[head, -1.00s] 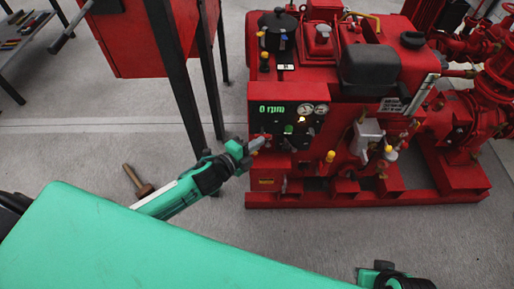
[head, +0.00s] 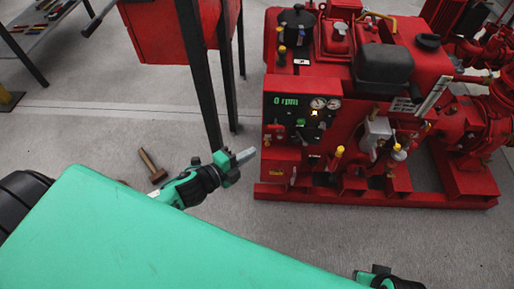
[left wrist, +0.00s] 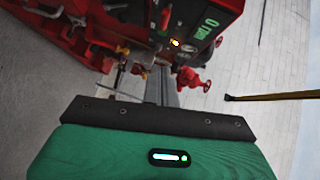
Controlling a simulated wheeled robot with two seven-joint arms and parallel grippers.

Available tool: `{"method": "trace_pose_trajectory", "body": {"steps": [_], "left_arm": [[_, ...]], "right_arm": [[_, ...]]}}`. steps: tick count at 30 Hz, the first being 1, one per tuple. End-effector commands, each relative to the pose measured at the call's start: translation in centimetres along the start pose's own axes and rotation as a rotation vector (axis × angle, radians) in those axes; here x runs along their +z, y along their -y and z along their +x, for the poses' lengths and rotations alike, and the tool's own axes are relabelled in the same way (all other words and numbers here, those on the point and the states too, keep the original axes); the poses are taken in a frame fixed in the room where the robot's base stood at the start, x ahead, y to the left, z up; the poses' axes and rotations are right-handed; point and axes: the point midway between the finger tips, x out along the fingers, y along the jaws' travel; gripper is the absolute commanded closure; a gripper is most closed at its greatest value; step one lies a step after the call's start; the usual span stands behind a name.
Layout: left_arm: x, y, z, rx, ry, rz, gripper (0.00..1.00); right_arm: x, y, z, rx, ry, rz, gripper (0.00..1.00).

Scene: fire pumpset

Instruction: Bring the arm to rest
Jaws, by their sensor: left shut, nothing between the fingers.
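My left gripper (head: 243,156) is shut and empty. In the head view it points right, just left of the red pump set's control panel (head: 300,115), with a small gap between them. The panel display reads 0 rpm, and a yellow light glows on it. In the left wrist view the panel (left wrist: 200,35) appears tilted at the top, beyond my green wrist housing; the fingertips are not clear there. A green and black part of my right arm shows at the bottom edge of the head view, but its fingers are not visible.
The red pump set (head: 390,130) fills the right side. A red box (head: 165,30) on dark posts (head: 200,75) stands behind my left arm. A hammer (head: 153,168) lies on the floor. A grey table with tools (head: 40,35) is at the upper left. Grey floor is open in front.

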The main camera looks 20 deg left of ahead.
Motion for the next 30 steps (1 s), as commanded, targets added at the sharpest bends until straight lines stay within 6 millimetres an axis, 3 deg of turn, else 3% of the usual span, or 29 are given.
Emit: {"method": "trace_pose_trajectory", "body": {"steps": [6,19,25,30], "left_arm": [[0.0,0.0,-1.4,0.0,0.0,0.0,1.0],[0.2,-0.2,-1.6,0.014,0.046,-0.062,1.0],[1.1,-1.9,-2.7,0.101,0.287,-0.38,1.0],[1.0,-4.9,-5.3,0.217,0.538,-0.732,1.0]], "right_arm": [[0.0,0.0,0.1,0.0,0.002,-0.001,0.64],[-0.1,0.0,0.1,0.0,0.001,0.001,0.64],[0.0,0.0,0.1,0.0,0.001,0.001,0.64],[0.0,0.0,0.1,0.0,0.001,0.0,0.64]]}}
